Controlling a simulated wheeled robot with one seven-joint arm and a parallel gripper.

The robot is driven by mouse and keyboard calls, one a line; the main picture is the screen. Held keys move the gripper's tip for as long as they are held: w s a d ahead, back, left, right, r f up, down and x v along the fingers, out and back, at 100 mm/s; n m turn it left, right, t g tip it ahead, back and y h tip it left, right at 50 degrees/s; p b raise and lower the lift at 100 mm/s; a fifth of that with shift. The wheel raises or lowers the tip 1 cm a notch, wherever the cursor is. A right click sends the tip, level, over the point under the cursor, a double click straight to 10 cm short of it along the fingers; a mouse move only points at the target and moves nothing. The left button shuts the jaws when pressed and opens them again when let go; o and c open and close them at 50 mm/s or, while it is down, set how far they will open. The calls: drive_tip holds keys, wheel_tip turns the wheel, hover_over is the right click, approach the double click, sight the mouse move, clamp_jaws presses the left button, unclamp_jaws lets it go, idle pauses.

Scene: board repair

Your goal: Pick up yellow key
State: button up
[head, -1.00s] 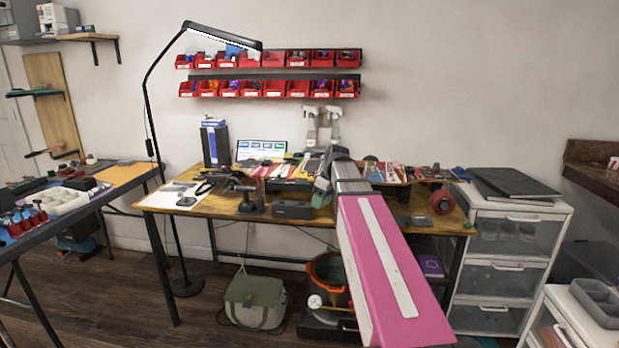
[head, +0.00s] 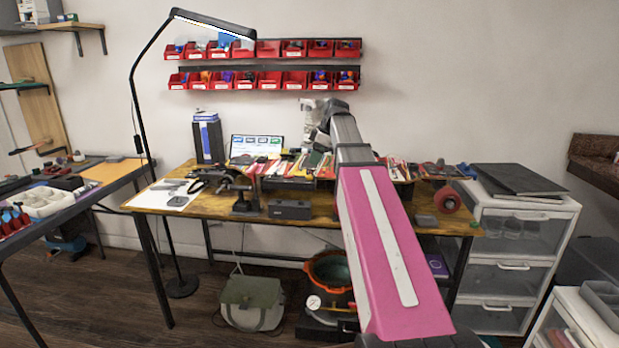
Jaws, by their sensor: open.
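I cannot make out a yellow key in the head view; the small things on the workbench (head: 225,210) are too small or too crowded to tell apart. My pink and grey arm reaches over the right half of the bench. My gripper (head: 319,141) is small at the arm's far end, above the back of the bench and in front of the wall. It is open, but its fingers are hard to make out against the grey things behind it. I see nothing held in it. My arm hides part of the bench top.
A floor lamp (head: 148,115) stands at the bench's left. A dark box (head: 291,209) sits near the front edge, beside a vise-like tool (head: 243,195). Red bins (head: 268,80) hang on the wall. A white drawer unit (head: 508,245) stands at the right.

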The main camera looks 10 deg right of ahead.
sight(310, 175)
drive_tip(key=shift+s+x, duration=0.1)
drive_tip(key=shift+x, duration=1.5)
drive_tip(key=shift+s+x, duration=0.15)
drive_tip(key=shift+x, duration=1.45)
drive_tip(key=shift+d+f, duration=0.1)
drive_tip(key=shift+d, duration=0.1)
clamp_jaws()
